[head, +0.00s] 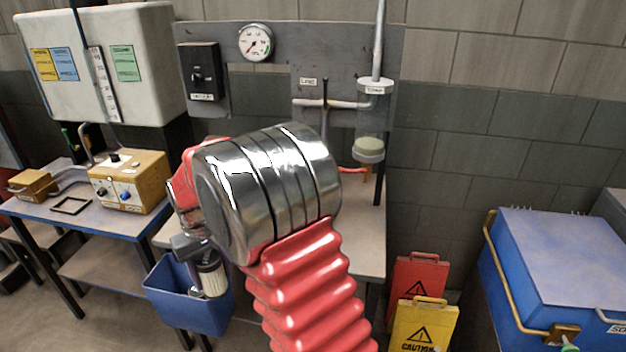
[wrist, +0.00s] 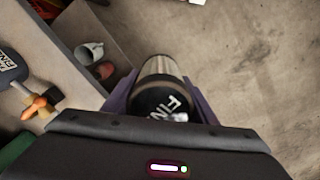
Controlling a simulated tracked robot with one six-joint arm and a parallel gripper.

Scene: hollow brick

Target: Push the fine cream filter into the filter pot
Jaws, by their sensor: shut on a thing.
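The fine cream filter (wrist: 160,70) is between the purple fingers of my gripper (wrist: 165,90) in the wrist view, its black end with partly readable white letters facing the camera. In the head view a pale filter (head: 212,274) shows below my gripper (head: 203,262), in front of or over a blue bin; I cannot tell if it is inside the bin. My gripper is shut on the filter and partly hidden by my arm. A clear upright pot (head: 372,118) with a white label and pale lower end hangs on the grey wall panel, apart from my gripper.
The blue bin (head: 190,305) is at the bench front. A yellow control box (head: 130,182) stands on the left table. Red (head: 418,275) and yellow (head: 424,325) caution signs and a blue chest (head: 555,260) are at right. A grey cup (wrist: 88,52) shows in the wrist view.

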